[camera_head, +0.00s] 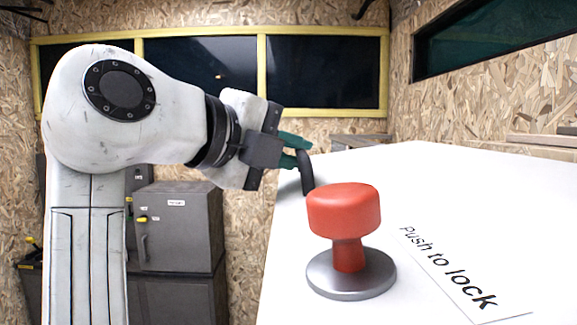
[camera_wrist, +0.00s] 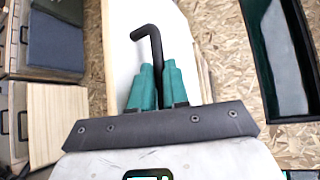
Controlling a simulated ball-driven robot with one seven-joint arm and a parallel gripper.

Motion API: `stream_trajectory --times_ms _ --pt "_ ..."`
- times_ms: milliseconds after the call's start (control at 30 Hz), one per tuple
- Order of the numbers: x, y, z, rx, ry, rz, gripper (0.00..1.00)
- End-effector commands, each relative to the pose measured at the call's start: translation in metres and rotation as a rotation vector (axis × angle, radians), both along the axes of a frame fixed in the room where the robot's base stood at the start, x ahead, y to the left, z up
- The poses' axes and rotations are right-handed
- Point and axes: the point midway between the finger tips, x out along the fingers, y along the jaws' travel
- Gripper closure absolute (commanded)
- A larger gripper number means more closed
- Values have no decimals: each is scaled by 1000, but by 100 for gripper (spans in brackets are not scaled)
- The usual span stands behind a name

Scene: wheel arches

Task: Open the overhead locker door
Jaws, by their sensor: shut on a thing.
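In the wrist view the black handle (camera_wrist: 150,34) rises between the fingertips (camera_wrist: 155,80) and hooks to the left, in front of the white panel (camera_wrist: 122,40). Whether the white panel is the overhead locker door, and how the handle joins it, I cannot tell. A red mushroom button (camera_head: 344,215) on a round grey base stands on the panel beside a "Push to lock" label (camera_head: 455,280).
Grey cabinets (camera_head: 178,230) stand at the left behind my arm. A yellow-framed row of dark panes (camera_head: 200,62) runs along the chipboard back wall. Another dark pane (camera_head: 490,35) is on the right wall.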

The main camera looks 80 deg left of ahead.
Motion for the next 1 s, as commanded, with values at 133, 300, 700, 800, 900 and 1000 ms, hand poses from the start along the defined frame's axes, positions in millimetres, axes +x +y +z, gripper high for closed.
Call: stream_trajectory --times_ms 133,300,700,800,900,1000 --pt "13 -3 1 -4 8 -23 100" --pt "13 -3 1 -5 9 -23 100" --pt "11 -3 1 -6 8 -20 65" --pt "10 -2 1 -5 7 -17 60" --pt "9 -2 1 -4 7 -15 60" --pt "8 -2 1 -4 7 -13 60"
